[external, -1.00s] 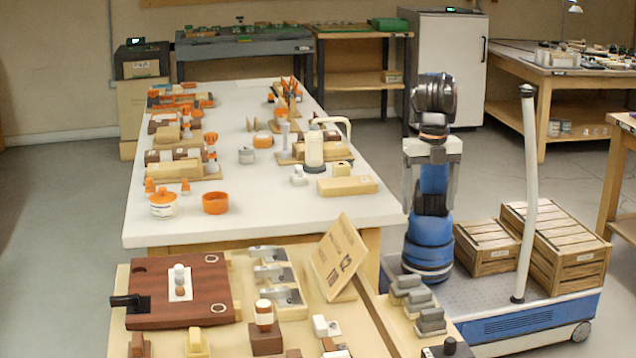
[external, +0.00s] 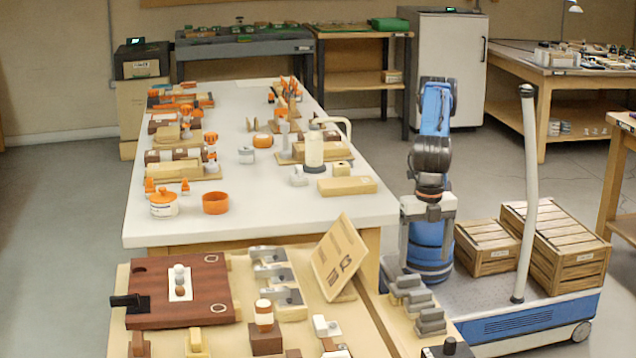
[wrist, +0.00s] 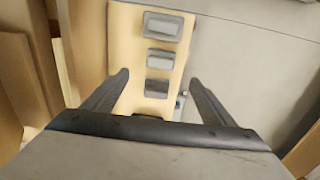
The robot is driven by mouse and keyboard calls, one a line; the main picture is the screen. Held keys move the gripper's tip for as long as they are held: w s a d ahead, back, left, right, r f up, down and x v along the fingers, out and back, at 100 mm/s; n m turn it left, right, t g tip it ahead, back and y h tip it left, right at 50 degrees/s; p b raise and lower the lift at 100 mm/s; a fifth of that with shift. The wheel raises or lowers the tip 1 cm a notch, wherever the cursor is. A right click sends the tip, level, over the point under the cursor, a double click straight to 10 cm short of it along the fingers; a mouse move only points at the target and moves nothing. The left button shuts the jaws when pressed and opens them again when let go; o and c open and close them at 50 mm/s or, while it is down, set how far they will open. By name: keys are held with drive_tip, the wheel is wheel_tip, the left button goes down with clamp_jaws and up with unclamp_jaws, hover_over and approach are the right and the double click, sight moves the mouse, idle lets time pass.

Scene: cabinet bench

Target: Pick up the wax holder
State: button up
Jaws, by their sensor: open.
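I cannot tell for sure which object is the wax holder. Three grey blocks (external: 418,300) stand in a row on a light wooden ledge at the near bench's right edge. They also show in the wrist view, as grey rectangular blocks (wrist: 160,57) in a column. My gripper (external: 425,258) is just behind and above this row in the external view, fingers pointing down. In the wrist view my gripper (wrist: 160,78) is open and empty, its fingers either side of the ledge in the picture. The nearest block appears between them, not held.
A dark knob-topped object (external: 449,346) is at the ledge's front end. A slanted wooden board (external: 340,255) stands left of the blocks. Wooden crates (external: 555,250) and a white post (external: 528,190) are to the right. The long white table (external: 260,215) lies behind.

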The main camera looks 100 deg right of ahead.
sight(421, 292)
wheel_tip(421, 292, down, 14)
drive_tip(key=shift+d+r, duration=0.1)
drive_tip(key=shift+r, duration=0.15)
drive_tip(key=c, duration=1.2)
